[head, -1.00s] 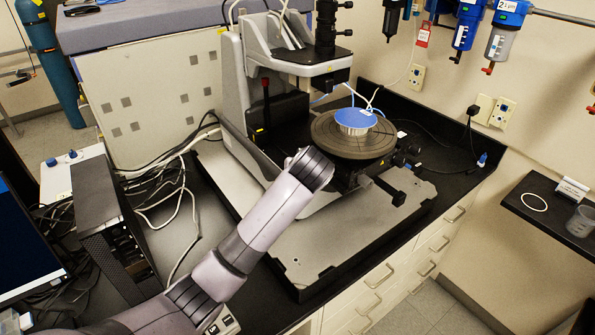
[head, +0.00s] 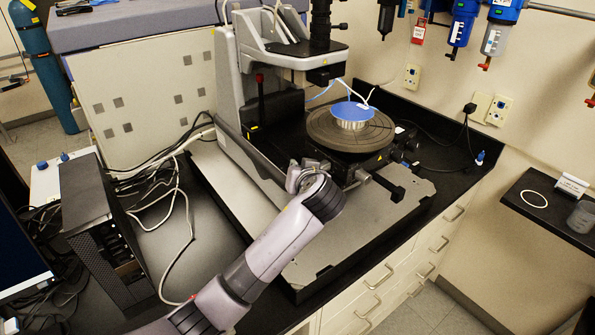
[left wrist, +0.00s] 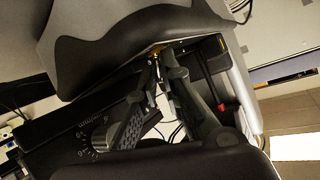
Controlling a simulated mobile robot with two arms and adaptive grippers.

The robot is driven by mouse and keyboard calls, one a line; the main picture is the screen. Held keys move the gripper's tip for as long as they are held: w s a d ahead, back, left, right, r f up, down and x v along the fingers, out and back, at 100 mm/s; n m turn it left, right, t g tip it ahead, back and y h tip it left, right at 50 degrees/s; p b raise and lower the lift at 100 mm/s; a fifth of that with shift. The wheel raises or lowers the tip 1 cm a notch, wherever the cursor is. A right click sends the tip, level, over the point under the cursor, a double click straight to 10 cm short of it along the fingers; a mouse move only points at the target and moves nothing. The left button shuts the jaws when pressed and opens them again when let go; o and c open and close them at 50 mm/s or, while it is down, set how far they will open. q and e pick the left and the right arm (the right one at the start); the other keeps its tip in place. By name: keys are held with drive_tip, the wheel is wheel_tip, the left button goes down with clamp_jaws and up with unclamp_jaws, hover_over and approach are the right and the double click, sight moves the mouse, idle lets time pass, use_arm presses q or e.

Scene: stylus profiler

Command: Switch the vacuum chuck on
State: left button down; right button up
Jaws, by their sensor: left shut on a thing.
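The stylus profiler (head: 235,95) stands on the bench with its dark round stage (head: 322,137). A silver disc with a blue top (head: 352,113) sits on the stage. My left gripper (head: 305,168) is low at the stage's near side, partly hidden behind my wrist. In the left wrist view my left gripper (left wrist: 158,72) has its fingers converging on a small metal part beneath a dark overhang. It is shut on that part, which is mostly hidden, so I cannot tell whether it is the vacuum switch. My right gripper is not in view.
A black lever with a red tip (head: 260,90) stands left of the stage. A round knob with a marked scale (left wrist: 103,137) shows near my fingers. A black computer case (head: 95,225) and loose cables (head: 165,180) lie left. The grey base plate (head: 375,225) is clear in front.

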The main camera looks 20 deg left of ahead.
use_arm(q)
drive_tip(key=c, duration=1.8)
unclamp_jaws()
drive_tip(key=shift+o, duration=0.2)
drive_tip(key=v, duration=1.2)
